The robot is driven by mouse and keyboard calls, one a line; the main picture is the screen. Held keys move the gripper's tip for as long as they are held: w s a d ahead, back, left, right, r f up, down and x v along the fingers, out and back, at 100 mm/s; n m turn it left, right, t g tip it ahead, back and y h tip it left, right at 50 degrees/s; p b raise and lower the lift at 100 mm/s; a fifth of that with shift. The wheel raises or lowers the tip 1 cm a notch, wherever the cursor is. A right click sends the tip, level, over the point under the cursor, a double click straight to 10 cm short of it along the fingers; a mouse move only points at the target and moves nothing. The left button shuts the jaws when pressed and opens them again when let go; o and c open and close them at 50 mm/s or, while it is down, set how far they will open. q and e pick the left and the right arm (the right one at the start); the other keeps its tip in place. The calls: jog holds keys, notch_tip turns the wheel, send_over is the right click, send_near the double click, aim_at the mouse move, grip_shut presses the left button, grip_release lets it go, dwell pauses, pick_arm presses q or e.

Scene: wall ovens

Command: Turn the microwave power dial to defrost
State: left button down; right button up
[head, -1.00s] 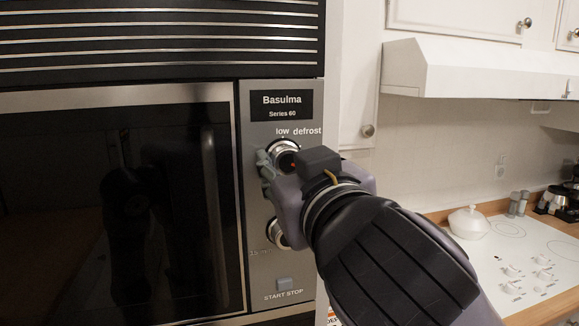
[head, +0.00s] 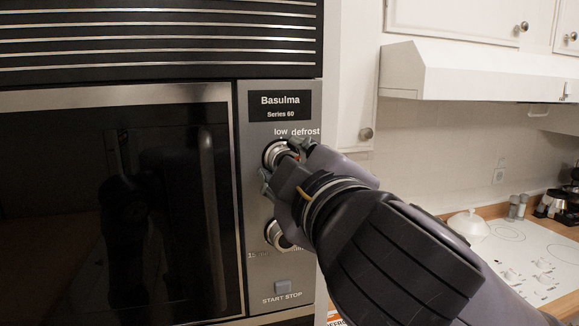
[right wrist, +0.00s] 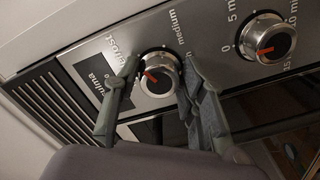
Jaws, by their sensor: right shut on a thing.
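The microwave power dial (head: 275,151) is the upper silver knob on the control panel, below the words "low" and "defrost". My right gripper (head: 284,164) is shut on it, one finger at its upper right and one at its lower left. In the right wrist view, my right gripper (right wrist: 155,82) has a finger on each side of the power dial (right wrist: 160,86). The dial's orange mark points left, towards the side with the "defrost" lettering. The gripper hides part of the dial in the head view. My left gripper is not in view.
The timer dial (head: 273,234) sits just below, partly hidden by my arm; a start/stop button (head: 283,286) is under it. The dark microwave door (head: 110,210) is at left. At right are a range hood (head: 470,75) and a white stovetop (head: 515,255).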

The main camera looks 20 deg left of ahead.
jog(key=shift+n, duration=0.4)
jog(key=o, duration=1.2)
jog(key=shift+c, duration=0.2)
jog(key=v, duration=1.2)
